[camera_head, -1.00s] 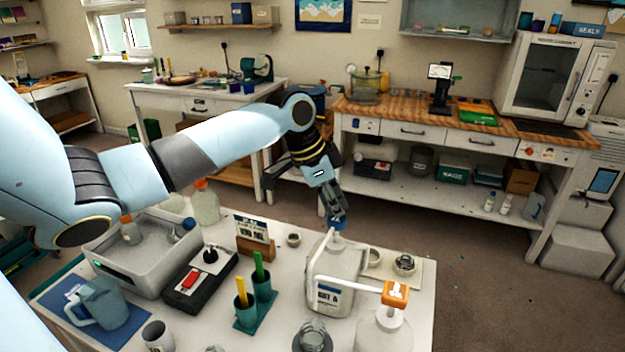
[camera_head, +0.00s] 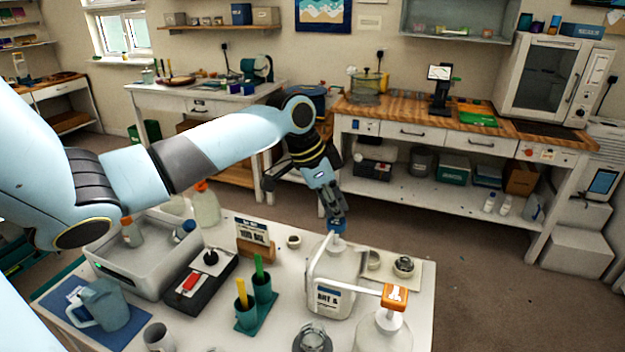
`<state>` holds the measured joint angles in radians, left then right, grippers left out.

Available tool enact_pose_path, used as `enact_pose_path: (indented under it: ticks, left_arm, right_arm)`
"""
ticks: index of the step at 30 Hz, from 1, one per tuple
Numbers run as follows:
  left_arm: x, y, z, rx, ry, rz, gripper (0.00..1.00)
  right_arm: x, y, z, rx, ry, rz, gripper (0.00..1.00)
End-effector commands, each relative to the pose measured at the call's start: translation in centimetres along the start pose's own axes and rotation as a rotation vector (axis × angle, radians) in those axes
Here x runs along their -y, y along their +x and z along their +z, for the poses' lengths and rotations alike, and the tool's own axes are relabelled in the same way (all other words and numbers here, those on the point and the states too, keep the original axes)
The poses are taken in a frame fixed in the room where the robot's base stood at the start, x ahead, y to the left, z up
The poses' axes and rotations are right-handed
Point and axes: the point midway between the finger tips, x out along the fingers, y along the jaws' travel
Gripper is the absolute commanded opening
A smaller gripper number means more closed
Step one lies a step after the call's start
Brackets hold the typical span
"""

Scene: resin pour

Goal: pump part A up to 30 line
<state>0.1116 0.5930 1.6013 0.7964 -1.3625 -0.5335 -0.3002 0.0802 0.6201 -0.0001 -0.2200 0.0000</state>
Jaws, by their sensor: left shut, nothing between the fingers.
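The part A jug (camera_head: 336,303), a pale container with a dark-lettered label, stands on the near white table. Its blue pump head (camera_head: 337,227) is at the top, with a white spout curving down to the left. My left gripper (camera_head: 338,212) is shut and empty, its fingertips pointing down right above the blue head. I cannot tell whether they touch it. A clear cup (camera_head: 312,341) stands in front of the jug, partly cut off by the lower edge; its lines and contents cannot be read. My right gripper is not in view.
A second bottle (camera_head: 383,334) with an orange pump head (camera_head: 395,297) stands close at the right. Small pots sit on a mat behind.

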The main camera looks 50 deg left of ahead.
Motion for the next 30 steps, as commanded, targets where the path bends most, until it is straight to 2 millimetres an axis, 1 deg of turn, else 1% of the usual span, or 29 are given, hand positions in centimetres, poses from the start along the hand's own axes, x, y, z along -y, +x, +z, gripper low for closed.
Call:
enact_pose_path:
  ticks: [5, 15, 18, 22, 30]
  left_arm:
    - [0.1, -0.5, -0.2, -0.001, 0.001, -0.001, 0.0]
    - [0.1, -4.5, -1.9, -0.001, 0.002, -0.003, 0.0]
    - [0.0, -5.2, -2.3, -0.002, 0.001, -0.001, 0.0]
    - [0.0, -5.6, -2.4, 0.0, 0.0, 0.0, 0.0]
    - [0.0, -5.5, -2.4, 0.0, 0.0, 0.0, 0.0]
  right_arm:
    - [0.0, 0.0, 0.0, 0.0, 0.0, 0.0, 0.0]
    - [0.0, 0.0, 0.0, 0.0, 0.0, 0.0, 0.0]
    - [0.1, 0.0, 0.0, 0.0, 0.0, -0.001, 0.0]
    - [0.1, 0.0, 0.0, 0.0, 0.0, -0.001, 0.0]
    - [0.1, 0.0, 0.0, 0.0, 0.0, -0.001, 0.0]
